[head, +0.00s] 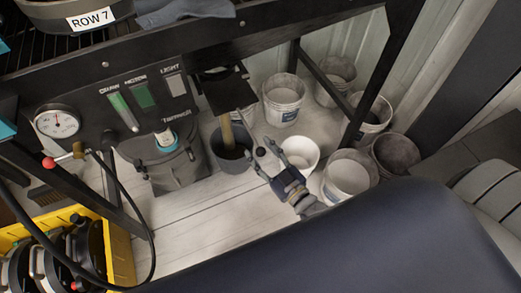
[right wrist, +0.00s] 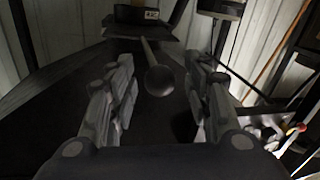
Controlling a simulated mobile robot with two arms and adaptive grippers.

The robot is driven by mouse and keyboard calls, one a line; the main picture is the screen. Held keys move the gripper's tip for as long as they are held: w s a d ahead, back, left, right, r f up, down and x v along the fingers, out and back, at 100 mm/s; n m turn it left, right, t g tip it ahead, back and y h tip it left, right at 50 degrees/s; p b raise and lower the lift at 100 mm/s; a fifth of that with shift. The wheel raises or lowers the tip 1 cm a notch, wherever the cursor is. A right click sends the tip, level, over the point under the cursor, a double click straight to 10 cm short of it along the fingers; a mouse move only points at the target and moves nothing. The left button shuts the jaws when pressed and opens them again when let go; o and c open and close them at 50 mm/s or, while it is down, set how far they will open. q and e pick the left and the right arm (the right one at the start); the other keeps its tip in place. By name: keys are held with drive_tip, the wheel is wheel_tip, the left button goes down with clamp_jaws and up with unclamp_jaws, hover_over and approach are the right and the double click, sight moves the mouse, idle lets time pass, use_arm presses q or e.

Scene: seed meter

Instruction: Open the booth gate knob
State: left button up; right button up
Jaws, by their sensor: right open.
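The booth gate knob (head: 260,152) is a small dark ball on the end of a thin rod. The rod runs out from a black plate (head: 224,92) under the bench panel. In the right wrist view the knob (right wrist: 160,80) shows between the two fingers, with its rod reaching away behind it. My right gripper (head: 265,158) is open, its fingers on either side of the knob. Gaps show between the knob and both fingers in the wrist view (right wrist: 160,64). My left gripper is not in view.
White buckets (head: 284,97) and a dark bucket (head: 231,148) stand on the pale floor below. A black panel (head: 135,100) with switches and a round gauge (head: 57,123) is at the left. A yellow crate (head: 121,255) sits at lower left. A black frame leg (head: 385,70) stands at the right.

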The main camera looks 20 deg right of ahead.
drive_tip(key=v, duration=1.1)
drive_tip(key=shift+s+d, duration=0.1)
